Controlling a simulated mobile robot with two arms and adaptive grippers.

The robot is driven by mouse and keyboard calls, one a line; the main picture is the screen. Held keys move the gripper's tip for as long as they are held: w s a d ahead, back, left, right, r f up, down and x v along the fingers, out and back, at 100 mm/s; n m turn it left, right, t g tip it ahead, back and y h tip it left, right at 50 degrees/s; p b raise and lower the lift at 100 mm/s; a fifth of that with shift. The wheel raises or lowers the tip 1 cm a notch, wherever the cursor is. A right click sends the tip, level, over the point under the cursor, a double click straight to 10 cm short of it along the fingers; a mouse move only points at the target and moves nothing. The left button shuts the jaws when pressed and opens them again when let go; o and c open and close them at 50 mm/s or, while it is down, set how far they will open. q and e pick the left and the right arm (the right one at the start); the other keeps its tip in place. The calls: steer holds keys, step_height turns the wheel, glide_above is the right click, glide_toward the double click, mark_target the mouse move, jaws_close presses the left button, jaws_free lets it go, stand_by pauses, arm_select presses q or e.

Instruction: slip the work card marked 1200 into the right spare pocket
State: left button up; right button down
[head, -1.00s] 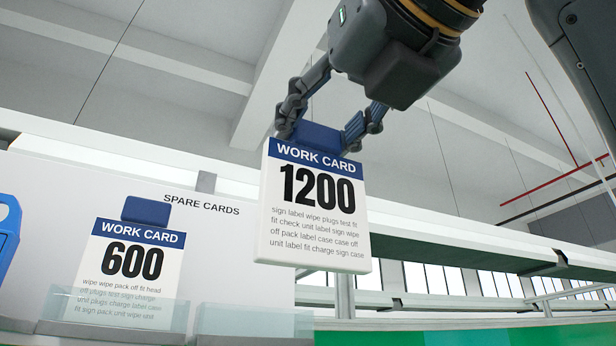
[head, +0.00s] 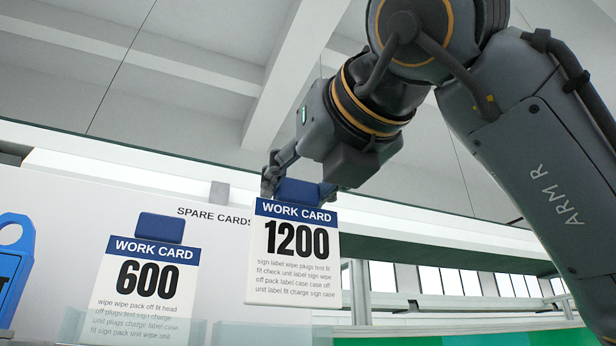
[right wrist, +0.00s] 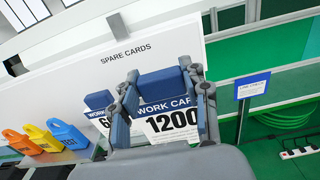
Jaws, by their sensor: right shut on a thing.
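The work card marked 1200 (head: 292,250) is white with a blue header and a blue tab on top. My right gripper (head: 296,186) is shut on its tab, which also shows between the fingers in the right wrist view (right wrist: 161,86). The card hangs nearly upright in front of the spare cards board (head: 60,200). The right spare pocket (head: 265,334) is clear plastic; its top edge shows low in the head view, just below the card. The card's lower edge appears above it. The left pocket (head: 90,328) holds the work card marked 600 (head: 146,275). My left gripper is not in view.
The right wrist view shows orange (right wrist: 22,142), yellow (right wrist: 42,137) and blue (right wrist: 68,135) tags left of the cards. A small sign (right wrist: 253,86) and a power strip (right wrist: 300,152) are at the right.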

steer(key=shift+w+a+r, duration=0.1)
steer(key=shift+w+a, duration=0.05)
steer(key=shift+w, duration=0.45)
steer(key=shift+p+x, duration=0.8)
steer(key=shift+x, duration=0.95)
arm_select(q)
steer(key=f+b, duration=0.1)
steer(key=b, duration=0.2)
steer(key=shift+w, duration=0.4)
arm_select(e)
steer(key=f, duration=0.1)
steer(key=w+f, duration=0.2)
steer(key=f, duration=0.1)
steer(key=shift+w+a, duration=0.1)
steer(key=shift+a, duration=0.25)
steer(key=c, duration=0.6)
jaws_free()
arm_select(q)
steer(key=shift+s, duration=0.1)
